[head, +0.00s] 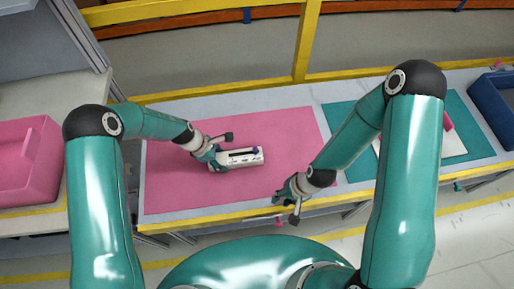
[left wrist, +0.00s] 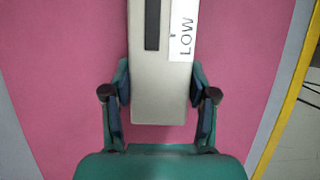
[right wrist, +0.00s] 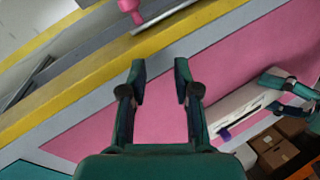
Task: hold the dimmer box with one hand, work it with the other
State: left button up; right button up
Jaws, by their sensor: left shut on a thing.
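The dimmer box (head: 240,158) is a pale, long box with a dark slot along its top. It lies on the pink mat (head: 180,185). My left gripper (head: 218,150) is shut on its left end; the left wrist view shows both fingers (left wrist: 160,100) against the box's sides (left wrist: 150,90), beside a "LOW" label (left wrist: 184,30). A small purple slider knob (head: 256,150) sits near the right end of the slot; it also shows in the right wrist view (right wrist: 225,134). My right gripper (head: 287,200) is open and empty near the table's front edge, apart from the box.
A pink bin (head: 25,160) stands at the far left and a blue bin (head: 495,105) at the far right. A teal mat (head: 340,115) with a white sheet (head: 450,147) lies on the right. A yellow rail (head: 200,97) runs behind the table.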

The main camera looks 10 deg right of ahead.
aim_at(260, 151)
jog(key=w+d+r+m, duration=0.1)
jog(key=w+m, duration=0.1)
jog(key=w, duration=0.2)
jog(key=w+r+m, duration=0.2)
jog(key=w+m, duration=0.1)
jog(key=w, duration=0.1)
jog(key=w+d+r+m, duration=0.1)
jog(key=w+m, duration=0.1)
jog(key=w, duration=0.1)
jog(key=shift+w+d+r+m, duration=0.2)
jog(key=shift+w+d+m, duration=0.1)
jog(key=shift+w, duration=0.1)
grip_shut()
jog(key=w+d+r+m, duration=0.2)
jog(key=w+r+m, duration=0.4)
jog(key=r, duration=0.1)
jog(key=shift+g, duration=0.3)
jog(key=x, duration=1)
jog(key=shift+w, duration=0.2)
jog(key=a, duration=0.2)
jog(key=shift+a+r, duration=0.25)
jog(key=shift+a, duration=0.7)
